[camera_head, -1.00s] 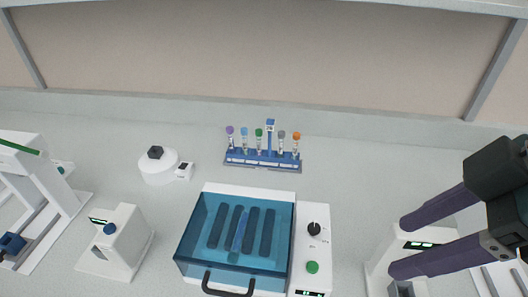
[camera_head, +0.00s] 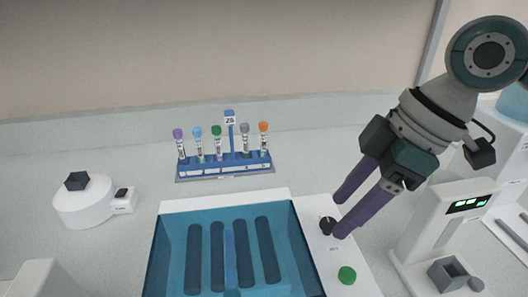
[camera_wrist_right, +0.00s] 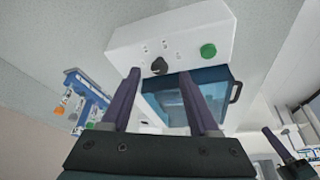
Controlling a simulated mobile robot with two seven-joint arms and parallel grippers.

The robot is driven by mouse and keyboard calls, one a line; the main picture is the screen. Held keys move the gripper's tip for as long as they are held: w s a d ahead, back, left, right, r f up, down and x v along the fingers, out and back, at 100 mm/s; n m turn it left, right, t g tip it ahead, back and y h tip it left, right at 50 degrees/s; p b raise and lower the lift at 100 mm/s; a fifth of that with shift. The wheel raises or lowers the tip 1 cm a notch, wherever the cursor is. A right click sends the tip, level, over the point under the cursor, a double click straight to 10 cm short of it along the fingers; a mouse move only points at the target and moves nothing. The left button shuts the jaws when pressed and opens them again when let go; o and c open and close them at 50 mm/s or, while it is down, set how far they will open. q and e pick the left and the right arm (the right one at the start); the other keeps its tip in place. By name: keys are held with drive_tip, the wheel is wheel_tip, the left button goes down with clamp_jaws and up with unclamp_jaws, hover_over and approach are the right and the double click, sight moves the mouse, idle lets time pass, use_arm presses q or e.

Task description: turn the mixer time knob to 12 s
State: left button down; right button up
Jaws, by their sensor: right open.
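The knob also shows in the right wrist view (camera_wrist_right: 159,66). The panel markings are too small to read. My right gripper (camera_head: 339,215) is open, with its two purple fingers pointing down at the knob. In the right wrist view the knob appears between the spread fingers, beyond their tips, and nothing is held.
A blue rack (camera_head: 225,168) with several capped tubes stands behind the mixer. A round white device (camera_head: 84,206) with a dark top is at the left. A white device with a green display (camera_head: 468,204) stands close on the right.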

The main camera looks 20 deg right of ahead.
sight(327, 223)
drive_tip(key=shift+x, duration=1.05)
drive_tip(key=shift+c, duration=0.3)
clamp_jaws()
